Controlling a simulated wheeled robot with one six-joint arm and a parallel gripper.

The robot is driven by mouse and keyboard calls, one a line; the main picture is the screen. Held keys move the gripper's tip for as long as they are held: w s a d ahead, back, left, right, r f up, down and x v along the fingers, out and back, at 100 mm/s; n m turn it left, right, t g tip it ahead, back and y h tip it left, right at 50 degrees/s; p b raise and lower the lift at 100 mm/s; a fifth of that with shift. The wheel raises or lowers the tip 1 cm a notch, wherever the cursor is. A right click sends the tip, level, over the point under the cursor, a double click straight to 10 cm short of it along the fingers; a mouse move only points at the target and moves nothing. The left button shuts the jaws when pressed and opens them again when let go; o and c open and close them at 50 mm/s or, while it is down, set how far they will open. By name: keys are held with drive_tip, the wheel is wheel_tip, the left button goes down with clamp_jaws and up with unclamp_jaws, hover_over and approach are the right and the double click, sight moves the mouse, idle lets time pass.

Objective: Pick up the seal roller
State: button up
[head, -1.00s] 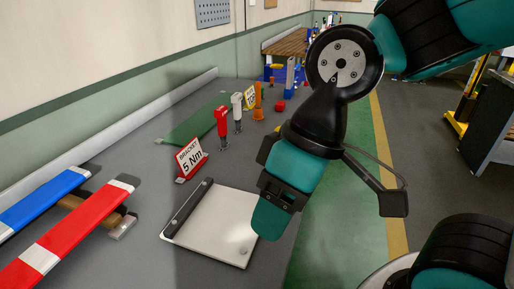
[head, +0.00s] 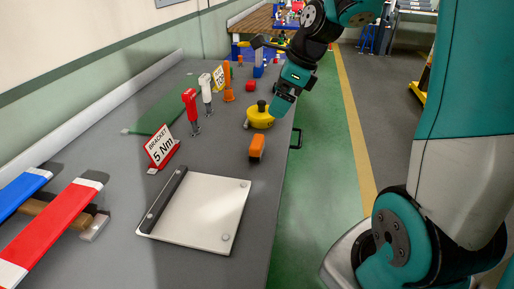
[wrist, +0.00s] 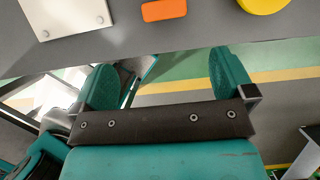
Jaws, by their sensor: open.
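I cannot tell for certain which object is the seal roller. A round yellow piece with a black knob (head: 260,117) stands on the grey bench near its right edge. A small orange block (head: 256,148) lies nearer on the bench. In the wrist view the orange block (wrist: 164,10) and part of the yellow piece (wrist: 264,3) show at the top edge. My gripper (head: 283,104) is up by the bench's right edge, just right of the yellow piece in the head view. In the wrist view my gripper (wrist: 163,62) is open, with nothing between its fingers.
A white plate with a black bar (head: 205,212) lies at the front of the bench (head: 110,225). A "BRACKET 5 Nm" sign (head: 161,149), red (head: 190,107) and white (head: 206,92) tools and a green board (head: 165,110) are left. Green floor (head: 310,180) is clear right.

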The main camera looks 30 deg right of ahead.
sight(257, 141)
drive_tip(key=x, duration=1.2)
drive_tip(key=shift+d, duration=0.15)
drive_tip(key=shift+w+x, duration=0.2)
drive_tip(key=shift+x, duration=2.45)
drive_tip(key=shift+d, duration=0.15)
drive_tip(key=c, duration=0.9)
